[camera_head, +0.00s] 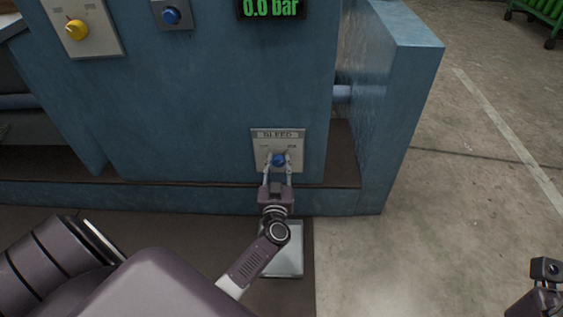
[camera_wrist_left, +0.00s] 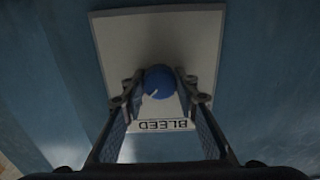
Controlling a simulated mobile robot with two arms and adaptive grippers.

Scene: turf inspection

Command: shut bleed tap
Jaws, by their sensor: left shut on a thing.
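The bleed tap (camera_head: 279,160) is a small blue round knob on a pale plate (camera_head: 291,137) labelled BLEED, low on the front of the blue machine. My left gripper (camera_head: 278,166) reaches up to it, with one finger on each side of the knob, shut on it. In the left wrist view the blue knob (camera_wrist_left: 159,81) sits between the two fingertips (camera_wrist_left: 157,88). A short pale mark shows on the knob's face, pointing to the lower left there. My right gripper (camera_head: 540,290) is only partly visible at the lower right corner, away from the machine.
Higher on the blue machine (camera_head: 220,90) are a yellow knob (camera_head: 77,30), another blue knob (camera_head: 171,16) and a display (camera_head: 271,8) reading 0.0 bar. A ledge runs below the panel. Open concrete floor (camera_head: 450,200) lies to the right; a green cart (camera_head: 545,12) stands far off.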

